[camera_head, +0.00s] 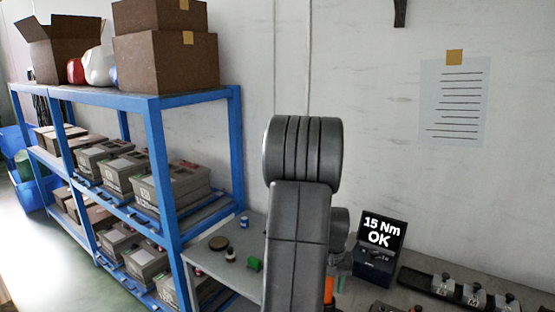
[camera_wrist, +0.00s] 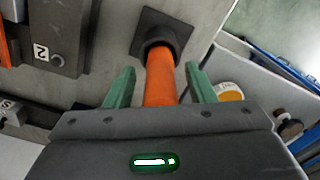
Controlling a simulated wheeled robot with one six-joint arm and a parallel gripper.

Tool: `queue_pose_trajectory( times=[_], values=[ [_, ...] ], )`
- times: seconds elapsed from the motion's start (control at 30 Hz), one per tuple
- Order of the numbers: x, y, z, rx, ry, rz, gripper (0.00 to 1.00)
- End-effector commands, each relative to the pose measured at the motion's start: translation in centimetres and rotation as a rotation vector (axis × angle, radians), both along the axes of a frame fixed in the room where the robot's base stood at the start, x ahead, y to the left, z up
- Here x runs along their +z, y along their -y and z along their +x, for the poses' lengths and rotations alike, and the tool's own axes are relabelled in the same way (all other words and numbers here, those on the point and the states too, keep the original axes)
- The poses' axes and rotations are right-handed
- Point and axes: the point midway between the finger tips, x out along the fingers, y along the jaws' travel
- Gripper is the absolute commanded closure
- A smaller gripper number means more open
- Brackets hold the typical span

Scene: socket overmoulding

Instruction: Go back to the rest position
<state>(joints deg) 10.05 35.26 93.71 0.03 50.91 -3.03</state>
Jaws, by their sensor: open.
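My gripper (camera_wrist: 160,80) is open in the wrist view, with one green finger on each side of an orange cylinder (camera_wrist: 161,88). A small gap shows between each finger and the cylinder. The cylinder's far end sits in a black holder (camera_wrist: 147,22) with a square base on the grey bench. Its near end is hidden by the gripper body. In the head view, my arm stands in front of the bench and hides most of the gripper; a bit of orange (camera_head: 328,290) shows beside it.
A display (camera_head: 379,240) reading "15 Nm OK" stands on the bench (camera_head: 415,262) right of my arm. A black fixture strip (camera_head: 462,290) lies further right. A blue shelf rack (camera_head: 160,160) with boxes stands left.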

Motion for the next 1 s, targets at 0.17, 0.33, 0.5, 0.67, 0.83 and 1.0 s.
queue_pose_trajectory(
  times=[0.17,0.33,0.5,0.67,0.83,1.0],
  values=[
    [2.4,0.0,0.2,0.0,0.007,-0.001,0.5],
    [3.3,0.0,0.1,0.0,0.004,0.0,0.5],
    [3.4,0.0,0.1,0.0,0.003,0.0,0.5],
    [3.4,0.0,0.1,0.0,0.003,0.0,0.5],
    [2.5,0.0,0.1,0.0,0.0,0.0,0.5],
    [-0.1,0.0,0.0,0.0,-0.001,0.0,0.5]
  ],
)
